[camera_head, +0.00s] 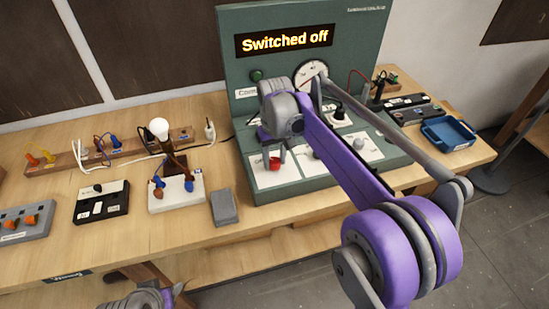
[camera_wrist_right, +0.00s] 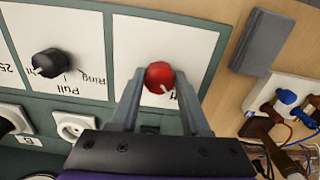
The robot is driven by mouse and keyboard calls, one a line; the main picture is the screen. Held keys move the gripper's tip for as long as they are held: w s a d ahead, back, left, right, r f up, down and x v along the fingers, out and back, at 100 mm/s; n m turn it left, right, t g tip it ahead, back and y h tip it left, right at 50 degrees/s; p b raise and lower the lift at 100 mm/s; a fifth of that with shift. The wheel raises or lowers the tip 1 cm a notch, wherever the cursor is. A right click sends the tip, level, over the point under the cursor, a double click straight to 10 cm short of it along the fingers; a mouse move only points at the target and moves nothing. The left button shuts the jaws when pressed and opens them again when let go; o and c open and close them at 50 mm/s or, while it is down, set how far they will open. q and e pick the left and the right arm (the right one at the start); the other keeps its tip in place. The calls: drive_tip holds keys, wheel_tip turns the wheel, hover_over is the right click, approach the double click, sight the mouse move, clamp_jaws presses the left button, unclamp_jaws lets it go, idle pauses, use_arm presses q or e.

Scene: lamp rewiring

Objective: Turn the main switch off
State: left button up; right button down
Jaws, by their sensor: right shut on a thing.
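The main switch is a red knob (camera_head: 275,163) with a white mark, on a white plate at the left of the green console (camera_head: 226,60). It also shows in the right wrist view (camera_wrist_right: 160,75), where the fingers of my right gripper (camera_wrist_right: 158,104) stand on either side of it. My right gripper (camera_head: 273,153) is shut on the red knob in the head view. The console's display (camera_head: 284,41) reads "Switched off". Part of my left arm shows at the bottom left of the head view, and its fingers cannot be made out.
A black knob (camera_wrist_right: 47,63) and white sockets (camera_wrist_right: 75,127) sit beside the switch. A grey block (camera_head: 224,207), a white board with a lit bulb (camera_head: 158,127) and a black box (camera_head: 102,203) stand left of the console. A blue tray (camera_head: 447,133) is at the right.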

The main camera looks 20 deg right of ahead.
sight(275, 162)
drive_tip(key=shift+n, duration=0.3)
idle(0.4)
drive_tip(key=shift+c, duration=1.9)
unclamp_jaws()
drive_tip(key=shift+r, duration=0.1)
wheel_tip(275, 162, up, 11)
drive_tip(key=shift+f+p, duration=0.2)
drive_tip(key=shift+p, duration=0.25)
